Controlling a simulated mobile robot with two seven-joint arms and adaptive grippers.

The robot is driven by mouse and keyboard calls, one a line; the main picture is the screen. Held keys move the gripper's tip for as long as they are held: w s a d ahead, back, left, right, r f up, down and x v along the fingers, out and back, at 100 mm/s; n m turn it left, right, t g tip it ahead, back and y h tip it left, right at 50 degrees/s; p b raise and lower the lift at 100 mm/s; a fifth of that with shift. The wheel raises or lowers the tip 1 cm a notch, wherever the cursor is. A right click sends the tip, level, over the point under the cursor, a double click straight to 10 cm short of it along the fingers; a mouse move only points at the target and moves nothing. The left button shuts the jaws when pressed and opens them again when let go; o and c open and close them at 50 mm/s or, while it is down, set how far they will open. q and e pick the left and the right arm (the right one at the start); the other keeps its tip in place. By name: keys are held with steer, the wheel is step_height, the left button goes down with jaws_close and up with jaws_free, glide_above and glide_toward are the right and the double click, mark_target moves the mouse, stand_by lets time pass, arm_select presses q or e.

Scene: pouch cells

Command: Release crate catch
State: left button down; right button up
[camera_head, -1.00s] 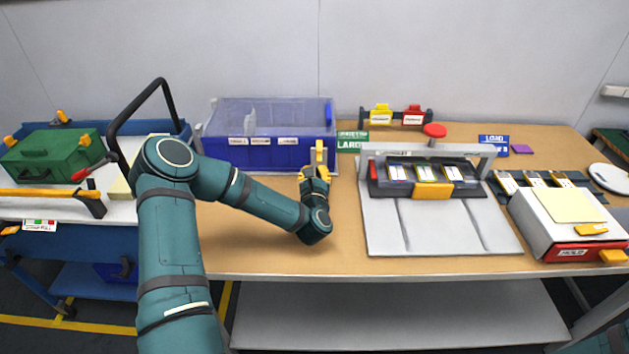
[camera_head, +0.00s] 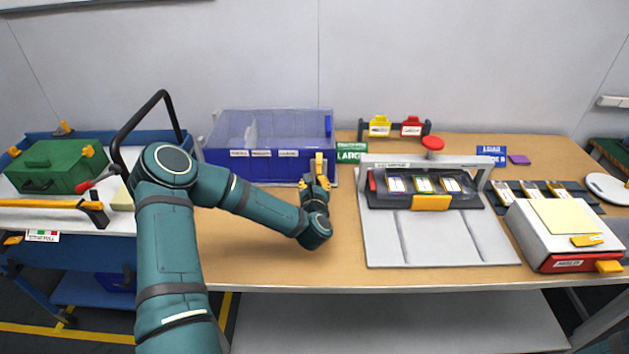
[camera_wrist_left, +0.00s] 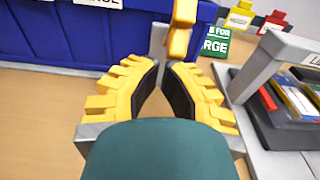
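The crate (camera_head: 222,157) is a blue bin with a clear upper part and white labels on its front, standing at the back left of the table. Its catch (camera_head: 319,161) is a yellow upright piece by the front right corner. In the left wrist view the catch (camera_wrist_left: 180,42) shows just beyond the fingertips, slightly right of centre, beside a grey post. My left gripper (camera_head: 315,184) is low in front of the catch. In the left wrist view the gripper (camera_wrist_left: 162,68) has a gap between its dark pads and seems empty. Contact with the catch cannot be told. My right gripper is out of view.
A grey fixture (camera_head: 385,240) with a red knob (camera_head: 433,143) stands right of the gripper. A green sign (camera_head: 352,151) stands behind. A white box (camera_head: 545,235) is at the right. A blue cart (camera_head: 75,260) with a green case (camera_head: 55,167) is at the left. Table front centre is clear.

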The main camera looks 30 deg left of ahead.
arm_select(q)
steer(key=r+g+h+p, duration=0.1)
steer(key=g+p, duration=0.1)
steer(key=p, duration=0.2)
steer(key=r+g+h+p, duration=0.1)
steer(key=r+g+p, duration=0.1)
steer(key=p, duration=0.3)
steer(key=w+r+g+h+p, duration=0.1)
steer(key=r+g+p, duration=0.1)
steer(key=p, duration=0.2)
steer(key=shift+w+a+h, duration=0.1)
steer(key=shift+a+h, duration=0.2)
steer(key=shift+a, duration=0.1)
steer(key=shift+r+p, duration=0.1)
steer(key=shift+p, duration=0.2)
steer(key=shift+r+p, duration=0.35)
steer(key=shift+r, duration=0.35)
steer(key=shift+r, duration=0.1)
